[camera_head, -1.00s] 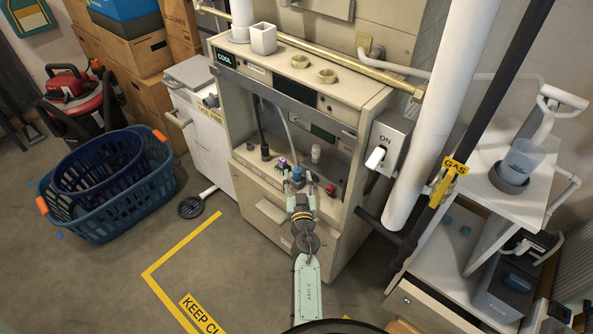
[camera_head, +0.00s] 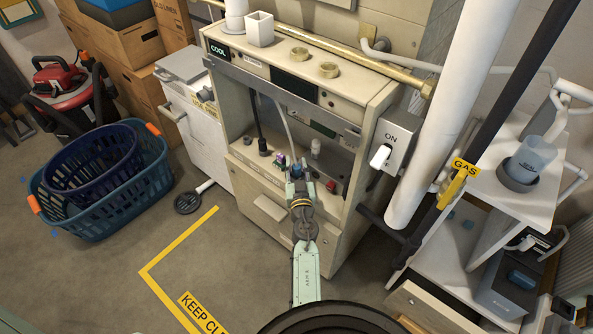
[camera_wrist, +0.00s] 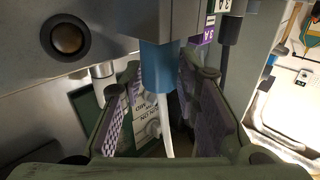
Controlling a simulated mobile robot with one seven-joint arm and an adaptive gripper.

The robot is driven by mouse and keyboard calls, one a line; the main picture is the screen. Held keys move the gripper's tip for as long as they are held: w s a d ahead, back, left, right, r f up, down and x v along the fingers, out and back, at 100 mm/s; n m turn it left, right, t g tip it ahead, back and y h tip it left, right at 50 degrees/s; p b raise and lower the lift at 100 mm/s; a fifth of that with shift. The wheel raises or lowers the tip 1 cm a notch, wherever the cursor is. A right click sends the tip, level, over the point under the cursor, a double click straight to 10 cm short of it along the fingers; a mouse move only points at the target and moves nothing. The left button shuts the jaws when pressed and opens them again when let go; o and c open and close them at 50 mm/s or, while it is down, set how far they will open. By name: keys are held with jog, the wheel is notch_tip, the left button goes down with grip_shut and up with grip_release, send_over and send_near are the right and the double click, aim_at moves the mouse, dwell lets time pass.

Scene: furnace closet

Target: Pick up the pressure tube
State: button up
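The pressure tube shows in the head view as a thin pale tube (camera_head: 287,125) hanging in the open front of the beige furnace (camera_head: 250,150), its lower end near a blue fitting. In the wrist view the white tube (camera_wrist: 165,130) runs from a blue cylindrical fitting (camera_wrist: 160,68) between my finger pads. My gripper (camera_head: 300,178) is at the furnace shelf, and its patterned pads (camera_wrist: 160,112) stand apart on either side of the tube. I see a gap on both sides, so it looks open. My gripper hides part of the fitting in the head view.
A purple fuse marked 3A (camera_wrist: 203,38) sits close beside the fitting. A red button (camera_head: 331,186) and a white knob (camera_head: 316,147) are on the right of the shelf. The ON switch box (camera_head: 391,143) and a white pipe (camera_head: 440,110) stand to the right.

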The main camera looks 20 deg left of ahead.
grip_shut()
jog(key=shift+r, duration=0.1)
